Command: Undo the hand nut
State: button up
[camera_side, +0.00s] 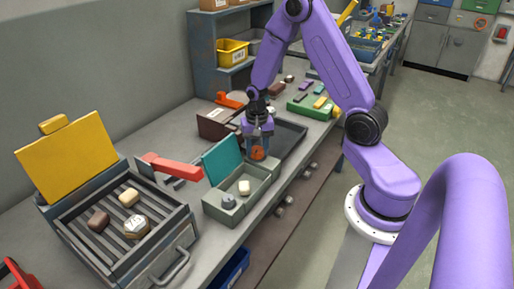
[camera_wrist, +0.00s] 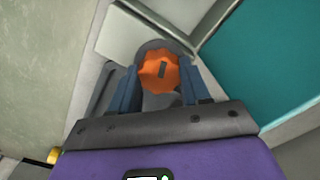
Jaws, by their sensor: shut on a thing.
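The hand nut is an orange, lobed knob with a dark slot, seen in the wrist view (camera_wrist: 158,72) between my fingers. It also shows as a small orange spot in the side view (camera_side: 257,153), under my gripper (camera_side: 258,142). My gripper is shut on the hand nut, with one blue-grey finger on each side of it in the wrist view (camera_wrist: 160,80). A dark round part shows behind the nut. The thread and what lies under the nut are hidden.
A grey box (camera_side: 224,212) with a raised teal lid (camera_side: 222,160) stands just left of my gripper. A grilled heater (camera_side: 100,248) with a raised yellow lid (camera_side: 68,157) and a red-handled lever (camera_side: 172,168) are further left. A dark tray (camera_side: 292,137) lies to the right.

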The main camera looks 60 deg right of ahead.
aim_at(257, 150)
jog(key=n, duration=1.3)
jog(key=shift+n, duration=0.5)
jog(key=o, duration=1.1)
jog(key=shift+c, duration=0.2)
jog(key=shift+r, duration=0.15)
notch_tip(257, 150, up, 17)
jog(key=shift+a+r, duration=0.1)
jog(key=shift+a, duration=0.05)
